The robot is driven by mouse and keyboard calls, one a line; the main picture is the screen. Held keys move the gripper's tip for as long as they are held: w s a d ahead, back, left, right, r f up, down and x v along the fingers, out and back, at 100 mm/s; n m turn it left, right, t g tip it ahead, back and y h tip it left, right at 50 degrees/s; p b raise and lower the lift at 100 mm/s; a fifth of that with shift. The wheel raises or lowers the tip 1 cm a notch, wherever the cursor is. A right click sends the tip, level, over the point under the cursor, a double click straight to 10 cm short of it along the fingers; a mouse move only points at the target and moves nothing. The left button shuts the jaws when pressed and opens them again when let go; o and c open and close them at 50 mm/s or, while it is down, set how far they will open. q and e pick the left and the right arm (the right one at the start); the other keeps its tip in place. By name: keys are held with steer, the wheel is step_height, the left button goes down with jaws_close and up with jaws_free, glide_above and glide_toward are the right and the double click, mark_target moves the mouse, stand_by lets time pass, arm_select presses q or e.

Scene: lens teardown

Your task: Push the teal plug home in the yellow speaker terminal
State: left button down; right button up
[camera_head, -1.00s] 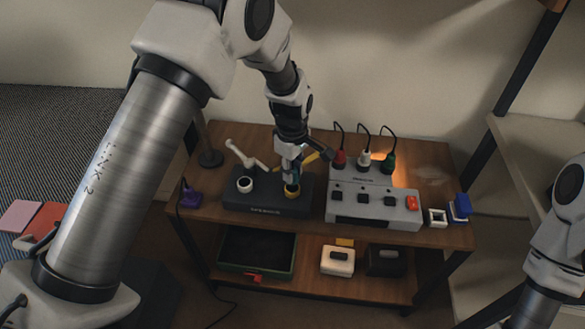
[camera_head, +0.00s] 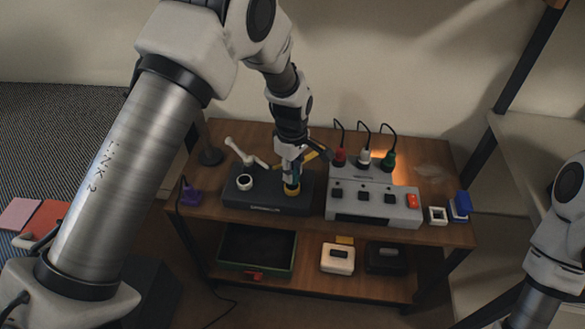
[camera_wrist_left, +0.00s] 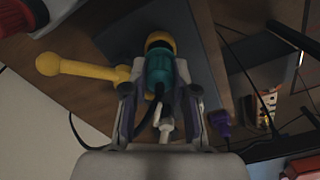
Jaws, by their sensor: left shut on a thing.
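The yellow speaker terminal (camera_head: 292,191) stands on the right part of a dark box (camera_head: 262,203) on the shelf top. In the left wrist view its yellow ring (camera_wrist_left: 158,40) shows around the far end of the teal plug (camera_wrist_left: 159,72). My left gripper (camera_head: 290,172) is above the terminal and shut on the teal plug, with a finger on each side of it. The plug's end is at the terminal's mouth; how deep it sits I cannot tell. A dark cable trails from the plug between the fingers. My right gripper is out of view; only its arm shows at the right.
A white terminal (camera_head: 244,182) is left of the yellow one, with a white lever-like part (camera_head: 246,153) behind. A grey power strip (camera_head: 374,203) with red, white and green plugs stands to the right. A tray (camera_head: 257,271) is below.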

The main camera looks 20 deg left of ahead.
arm_select(q)
steer(key=shift+f+b, duration=0.3)
steer(key=shift+f, duration=0.8)
stand_by(0.3)
steer(key=c, duration=0.8)
jaws_free()
